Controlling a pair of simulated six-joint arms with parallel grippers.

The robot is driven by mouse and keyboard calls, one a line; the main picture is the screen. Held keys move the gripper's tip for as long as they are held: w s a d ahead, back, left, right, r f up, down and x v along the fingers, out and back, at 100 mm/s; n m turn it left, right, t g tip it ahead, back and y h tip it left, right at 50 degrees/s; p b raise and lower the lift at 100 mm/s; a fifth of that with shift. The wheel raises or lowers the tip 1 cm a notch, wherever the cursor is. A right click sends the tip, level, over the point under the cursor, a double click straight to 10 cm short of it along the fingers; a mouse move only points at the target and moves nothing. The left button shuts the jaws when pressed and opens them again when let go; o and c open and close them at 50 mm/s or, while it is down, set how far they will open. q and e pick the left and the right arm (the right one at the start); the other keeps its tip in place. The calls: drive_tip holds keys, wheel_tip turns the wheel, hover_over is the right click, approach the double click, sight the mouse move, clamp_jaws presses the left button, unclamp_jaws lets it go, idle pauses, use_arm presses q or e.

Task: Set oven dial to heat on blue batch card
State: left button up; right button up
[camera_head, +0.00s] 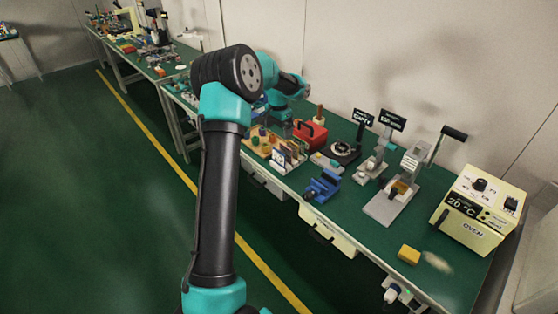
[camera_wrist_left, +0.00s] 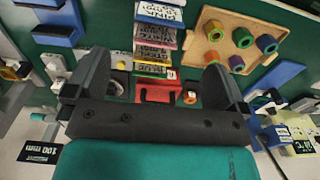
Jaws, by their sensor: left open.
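The cream oven (camera_head: 462,222) stands at the right end of the bench. Its black dial (camera_head: 480,184) is on the upper panel and its display (camera_head: 462,205) reads 20 °C. A rack of several upright cards (camera_head: 290,156) stands mid-bench. In the left wrist view the card labels (camera_wrist_left: 157,56) lie in a column; one lower label seems to read BLUE, but its heat value is too small to read. My left gripper (camera_wrist_left: 157,68) is open and empty, with its fingers either side of the lower cards. In the head view my arm mostly hides it. My right gripper is out of view.
A wooden tray of coloured rings (camera_wrist_left: 222,48) lies beside the cards. A yellow block (camera_head: 409,254) lies near the bench's front edge.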

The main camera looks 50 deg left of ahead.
sight(279, 155)
use_arm(q)
wheel_tip(279, 155, down, 9)
idle(0.3)
drive_tip(key=shift+f, duration=0.1)
drive_tip(key=shift+w+f, duration=0.2)
drive_tip(key=shift+f, duration=2.4)
drive_tip(key=c, duration=0.8)
drive_tip(key=shift+r, duration=0.1)
